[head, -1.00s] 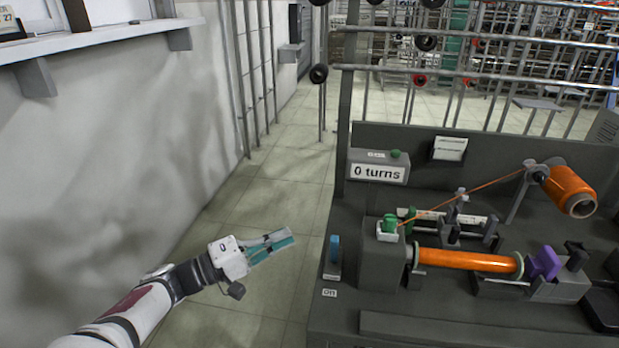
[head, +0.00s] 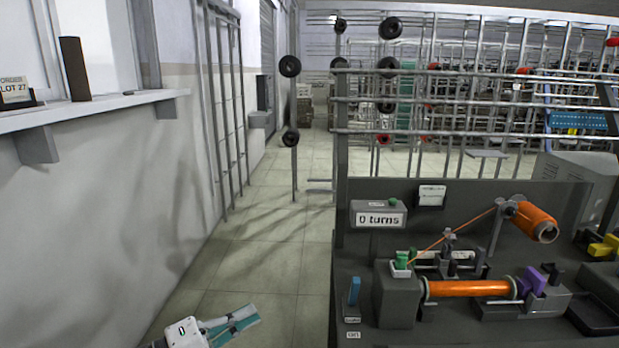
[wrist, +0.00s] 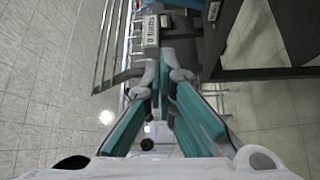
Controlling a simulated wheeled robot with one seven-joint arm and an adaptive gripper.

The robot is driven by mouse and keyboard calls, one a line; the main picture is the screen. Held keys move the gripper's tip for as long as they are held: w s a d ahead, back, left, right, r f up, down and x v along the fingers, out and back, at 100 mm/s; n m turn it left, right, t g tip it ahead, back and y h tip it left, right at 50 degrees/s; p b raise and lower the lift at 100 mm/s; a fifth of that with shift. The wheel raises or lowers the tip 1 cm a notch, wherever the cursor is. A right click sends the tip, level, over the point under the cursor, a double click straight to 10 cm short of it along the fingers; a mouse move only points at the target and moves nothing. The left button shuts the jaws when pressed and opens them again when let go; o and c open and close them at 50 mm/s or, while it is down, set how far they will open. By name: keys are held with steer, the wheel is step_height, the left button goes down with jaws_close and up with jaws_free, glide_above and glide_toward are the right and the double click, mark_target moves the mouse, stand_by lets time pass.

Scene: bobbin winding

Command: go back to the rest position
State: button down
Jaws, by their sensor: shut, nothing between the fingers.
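My gripper (head: 232,322) is at the bottom of the head view, left of the winding machine (head: 350,265) and over the tiled floor, apart from the machine. Its teal fingers are shut and empty. Most of my arm is below the head picture.
The machine carries an orange bobbin (head: 470,288), an orange thread spool (head: 535,222), a blue lever (head: 354,290) and a "0 turns" sign (head: 380,219). A wall shelf (head: 90,110) juts out at the left. The floor (head: 260,265) between wall and machine is clear.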

steer(key=s+d+r+m+g+y+p, duration=0.1)
steer(key=d+r+g+y, duration=0.2)
steer(key=d, duration=0.5)
steer(key=s+d+r+m+g+y+p, duration=0.1)
steer(key=s+d+r+m+g+y, duration=0.1)
steer(key=d+g, duration=0.4)
steer(key=s+d+r+m+g+y+p, duration=0.1)
steer(key=d+r+g+y+p, duration=0.15)
steer(key=d, duration=0.65)
steer(key=s+d+r+m+t+y+p, duration=0.1)
steer(key=s+d+r+y, duration=0.3)
steer(key=s+r, duration=0.5)
steer(key=s+d+r+t+y+p, duration=0.3)
steer(key=s+r, duration=0.6)
steer(key=s, duration=0.6)
steer(key=shift+s+d+m+t+y+p, duration=0.15)
steer(key=shift+d+m+t+y+p, duration=0.25)
steer(key=shift+d, duration=0.85)
